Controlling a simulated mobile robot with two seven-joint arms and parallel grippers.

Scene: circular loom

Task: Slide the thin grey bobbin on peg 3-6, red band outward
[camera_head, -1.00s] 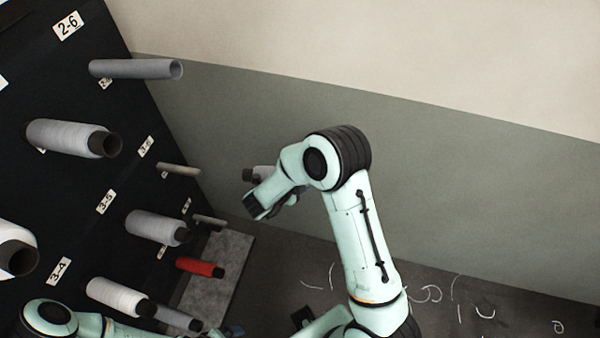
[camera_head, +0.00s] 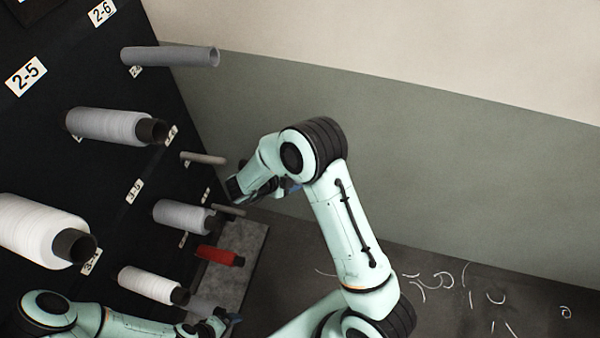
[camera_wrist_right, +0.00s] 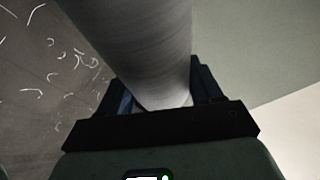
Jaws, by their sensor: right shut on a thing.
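My right gripper (camera_wrist_right: 165,95) is shut on a smooth grey bobbin (camera_wrist_right: 140,45) in the right wrist view. The bobbin's far end runs out of that picture, and no red band shows. In the head view my right gripper (camera_head: 240,188) is close to the rack, right of and a little below a bare pale peg (camera_head: 203,158). The bobbin is hidden there. The bare peg sits by a label (camera_head: 170,135) that reads 3-6 in the earlier frame. My left gripper (camera_head: 222,322) is low at the bottom edge; its jaws are unclear.
The black rack (camera_head: 40,150) fills the left. Near the bare peg are a grey bobbin (camera_head: 182,215), a red bobbin (camera_head: 218,256), another bare peg (camera_head: 229,210) and a grey tube (camera_head: 170,56) above. White bobbins sit lower left. Open space lies to the right, before the wall (camera_head: 450,170).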

